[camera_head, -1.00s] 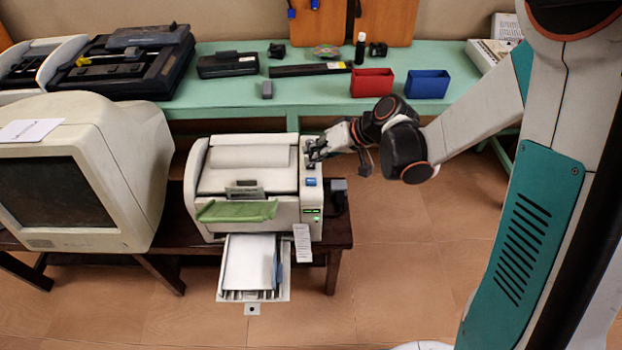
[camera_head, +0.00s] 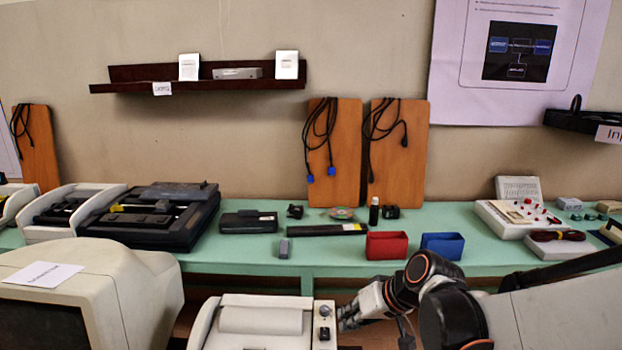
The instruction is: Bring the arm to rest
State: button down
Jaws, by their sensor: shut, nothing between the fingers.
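My arm (camera_head: 545,315) reaches in from the lower right. My gripper (camera_head: 350,318) is at its left end, shut and empty, beside the right side of the white printer (camera_head: 262,318). The fingertips are close to the printer's control panel with its round knob (camera_head: 324,312); I cannot tell whether they touch it. The lower part of the printer is cut off by the bottom edge of the view.
An old monitor (camera_head: 100,290) stands left of the printer. Behind is a green table (camera_head: 330,265) with a red bin (camera_head: 386,245), a blue bin (camera_head: 442,246), a dark device (camera_head: 150,220) and a white control box (camera_head: 515,217). A shelf (camera_head: 200,84) hangs above.

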jog(key=s+d+r+m+t+h, duration=0.1)
jog(key=s+d+r+h, duration=0.2)
jog(key=s+d, duration=0.3)
jog(key=s+d+r+m+t+h, duration=0.1)
jog(key=s+d+r, duration=0.4)
jog(key=s, duration=0.6)
jog(key=shift+s+d+h, duration=0.15)
jog(key=shift+d+h, duration=0.2)
jog(key=shift+h, duration=0.55)
